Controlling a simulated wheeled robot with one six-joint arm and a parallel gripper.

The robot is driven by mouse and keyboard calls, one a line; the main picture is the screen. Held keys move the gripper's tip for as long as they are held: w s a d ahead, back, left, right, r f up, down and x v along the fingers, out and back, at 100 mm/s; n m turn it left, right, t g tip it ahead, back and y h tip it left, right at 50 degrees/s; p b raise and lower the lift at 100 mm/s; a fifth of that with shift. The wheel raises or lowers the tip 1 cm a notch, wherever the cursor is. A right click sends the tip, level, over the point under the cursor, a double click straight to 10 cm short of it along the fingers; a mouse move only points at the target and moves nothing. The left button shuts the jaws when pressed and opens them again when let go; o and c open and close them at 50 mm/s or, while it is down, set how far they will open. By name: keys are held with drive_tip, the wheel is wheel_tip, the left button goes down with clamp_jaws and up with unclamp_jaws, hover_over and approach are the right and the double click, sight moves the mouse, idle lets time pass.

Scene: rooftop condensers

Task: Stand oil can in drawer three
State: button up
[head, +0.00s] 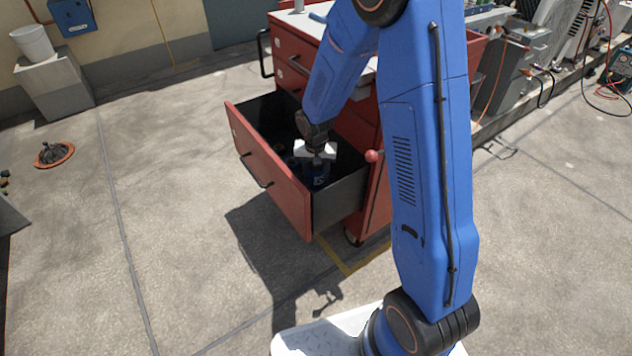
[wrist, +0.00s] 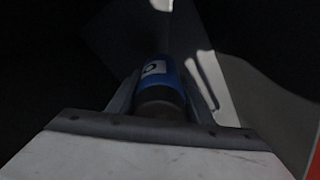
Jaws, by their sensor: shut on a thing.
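The oil can (head: 318,174) is a small dark blue can with a pale label, down inside the open drawer of the red tool cart. My gripper (head: 315,152) reaches down into that drawer and is shut on the can. In the wrist view the blue can (wrist: 160,80) shows its label between my fingers and looks roughly upright. The drawer (head: 265,172) is a deep red-fronted one with a dark inside, pulled well out. Shadow hides whether the can's base touches the drawer floor.
The red cart (head: 290,50) has closed drawer fronts above and a pale top. A red ball-shaped knob (head: 372,156) is close to the drawer's right side. Condenser units (head: 505,60) and hoses are at the back right. Concrete floor at left is mostly clear.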

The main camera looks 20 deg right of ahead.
sight(316, 173)
drive_tip(key=shift+f, duration=2.75)
drive_tip(key=o, duration=1.3)
drive_tip(key=shift+f, duration=0.1)
drive_tip(key=r, duration=0.4)
drive_tip(key=s+r, duration=0.1)
drive_tip(key=r, duration=0.7)
drive_tip(key=shift+s+a, duration=0.2)
drive_tip(key=shift+a, duration=0.1)
